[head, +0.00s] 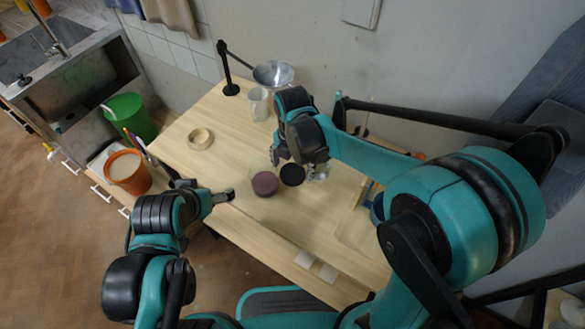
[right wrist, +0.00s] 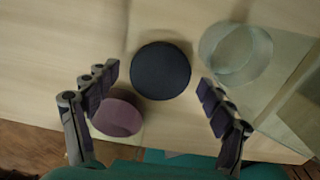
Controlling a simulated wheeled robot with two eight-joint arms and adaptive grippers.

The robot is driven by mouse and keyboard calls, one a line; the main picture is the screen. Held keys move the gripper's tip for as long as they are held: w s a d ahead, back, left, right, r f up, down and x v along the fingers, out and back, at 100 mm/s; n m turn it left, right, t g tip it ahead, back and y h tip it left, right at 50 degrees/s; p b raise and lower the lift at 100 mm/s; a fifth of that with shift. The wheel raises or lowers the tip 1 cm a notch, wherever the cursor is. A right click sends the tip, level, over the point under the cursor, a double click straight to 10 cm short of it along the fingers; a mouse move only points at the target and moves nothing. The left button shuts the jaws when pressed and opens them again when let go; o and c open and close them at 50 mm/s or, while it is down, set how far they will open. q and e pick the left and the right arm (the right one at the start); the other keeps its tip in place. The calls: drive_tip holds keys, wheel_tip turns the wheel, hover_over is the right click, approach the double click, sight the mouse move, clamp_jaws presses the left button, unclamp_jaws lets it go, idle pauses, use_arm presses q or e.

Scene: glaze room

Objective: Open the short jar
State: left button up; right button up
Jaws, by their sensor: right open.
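A round black lid or lidded jar (head: 292,175) stands on the light wood table, just below my right gripper (head: 290,160). In the right wrist view the same black disc (right wrist: 160,70) lies between the two fingers of my right gripper (right wrist: 157,86), which are spread wide and apart from it. Its sides are hidden from above, so I cannot tell its height. A purple round piece (head: 265,183) is close beside it and shows near the left finger in the right wrist view (right wrist: 120,116). My left gripper (head: 222,196) hovers near the table's front left edge; its jaw is unclear.
A clear glass vessel (right wrist: 236,52) stands right of the black disc. A tape roll (head: 200,138), a white cup (head: 258,103) and a metal funnel (head: 273,74) are farther back. An orange bucket (head: 127,170) is left of the table. The table's left middle is clear.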

sight(293, 173)
use_arm(q)
wheel_tip(293, 173, up, 4)
drive_tip(key=p, duration=0.4)
drive_tip(key=shift+r, duration=0.15)
use_arm(e)
wheel_tip(293, 173, up, 12)
drive_tip(key=shift+f, duration=0.2)
